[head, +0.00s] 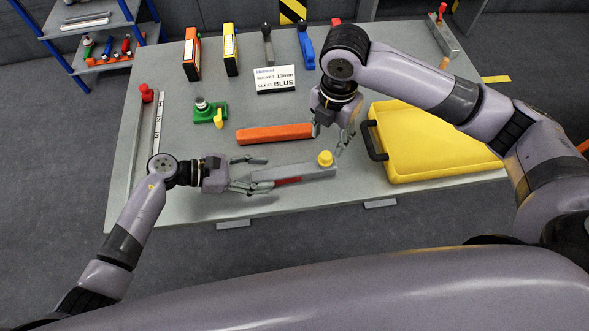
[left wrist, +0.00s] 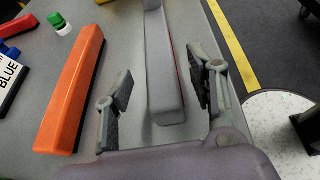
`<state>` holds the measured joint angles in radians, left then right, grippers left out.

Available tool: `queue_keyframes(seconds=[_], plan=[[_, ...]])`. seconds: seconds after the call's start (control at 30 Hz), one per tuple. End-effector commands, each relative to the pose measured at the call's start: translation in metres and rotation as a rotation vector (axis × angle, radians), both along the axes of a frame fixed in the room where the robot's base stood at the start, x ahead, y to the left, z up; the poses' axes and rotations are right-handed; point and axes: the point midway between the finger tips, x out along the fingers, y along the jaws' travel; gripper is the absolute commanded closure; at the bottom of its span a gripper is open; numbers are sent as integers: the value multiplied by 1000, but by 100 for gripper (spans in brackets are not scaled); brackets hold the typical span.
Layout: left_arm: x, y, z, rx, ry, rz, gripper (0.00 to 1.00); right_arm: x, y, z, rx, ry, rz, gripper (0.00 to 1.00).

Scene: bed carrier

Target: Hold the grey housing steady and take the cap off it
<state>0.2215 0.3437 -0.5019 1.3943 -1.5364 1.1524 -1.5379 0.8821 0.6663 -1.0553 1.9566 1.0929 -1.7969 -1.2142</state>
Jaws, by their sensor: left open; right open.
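The grey housing (head: 305,172) is a long bar lying on the table near its front edge, with a red mark on its side. The yellow cap (head: 325,158) sits on top near its right end. My left gripper (head: 260,174) is open at the housing's left end. In the left wrist view the housing (left wrist: 163,75) lies between the spread fingers, with gaps on both sides. My right gripper (head: 330,139) is open and empty, pointing down just behind and above the cap. The cap is out of the left wrist view.
An orange bar (head: 275,134) lies behind the housing, also in the left wrist view (left wrist: 75,88). A yellow case (head: 430,145) lies to the right. A green block (head: 210,115) with a yellow piece and a sign (head: 275,80) stand further back. The table's front left is clear.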

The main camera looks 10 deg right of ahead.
Motion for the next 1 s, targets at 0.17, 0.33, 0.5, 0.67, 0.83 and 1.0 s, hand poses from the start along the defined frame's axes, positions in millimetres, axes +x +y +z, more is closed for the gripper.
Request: queue_keyframes(seconds=[0.17, 0.33, 0.5, 0.67, 0.83, 1.0], plan=[[0, -23, -9, -2, 1, 0, 48, 0, 0, 0, 0, 0, 0, 54], [0, -33, -14, 0, 0, 0, 48, 0, 0, 0, 0, 0, 0, 54], [0, -35, -14, 1, 0, 0, 48, 0, 0, 0, 0, 0, 0, 54], [0, -35, -14, 0, 0, 0, 50, 0, 0, 0, 0, 0, 0, 54], [0, -34, -14, 0, 0, 0, 62, 0, 0, 0, 0, 0, 0, 54], [0, -34, -14, 0, 0, 0, 73, 0, 0, 0, 0, 0, 0, 54]])
